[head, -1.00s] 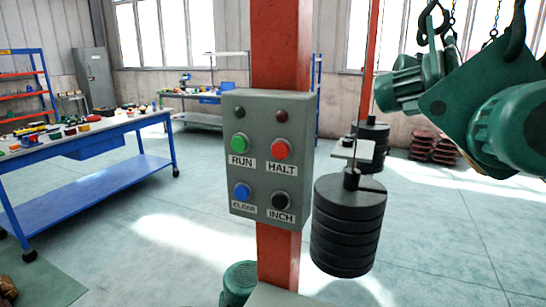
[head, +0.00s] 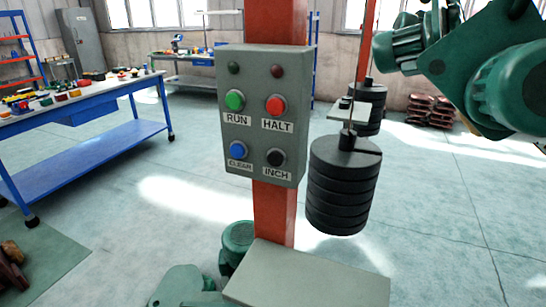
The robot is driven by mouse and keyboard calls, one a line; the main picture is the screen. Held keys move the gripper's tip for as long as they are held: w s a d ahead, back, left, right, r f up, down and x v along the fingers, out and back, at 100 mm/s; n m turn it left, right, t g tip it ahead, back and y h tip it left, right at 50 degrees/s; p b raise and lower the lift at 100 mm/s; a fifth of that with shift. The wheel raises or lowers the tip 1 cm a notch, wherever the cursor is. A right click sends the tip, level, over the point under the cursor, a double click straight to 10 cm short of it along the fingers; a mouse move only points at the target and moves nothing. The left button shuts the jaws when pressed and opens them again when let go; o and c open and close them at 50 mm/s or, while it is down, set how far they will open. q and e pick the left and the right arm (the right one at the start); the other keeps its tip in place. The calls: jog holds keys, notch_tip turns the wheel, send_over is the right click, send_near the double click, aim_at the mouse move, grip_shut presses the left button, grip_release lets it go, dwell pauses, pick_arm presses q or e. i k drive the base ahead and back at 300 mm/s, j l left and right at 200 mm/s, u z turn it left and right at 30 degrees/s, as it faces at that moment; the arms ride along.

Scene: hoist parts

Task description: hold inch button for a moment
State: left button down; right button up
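The black INCH button (head: 276,157) is at the lower right of a grey control box (head: 265,115) on a red post (head: 274,215). The INCH label sits under it. A green RUN button (head: 235,100), a red HALT button (head: 275,106) and a blue CLEAR button (head: 238,150) share the panel. Two dark lamps are at its top. Nothing touches the buttons. Neither of my grippers shows in the head view.
Stacked black weights (head: 343,185) hang right of the box. Green hoist machinery (head: 480,75) fills the upper right. A grey plate (head: 305,277) lies below the post. A blue workbench (head: 85,125) stands at left. Open floor lies between.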

aim_at(275, 159)
jog(key=k+l, duration=0.1)
jog(key=l, duration=0.35)
jog(key=k+l, duration=0.1)
jog(key=l, duration=0.75)
jog(key=k+l, duration=0.15)
jog(key=l, duration=0.3)
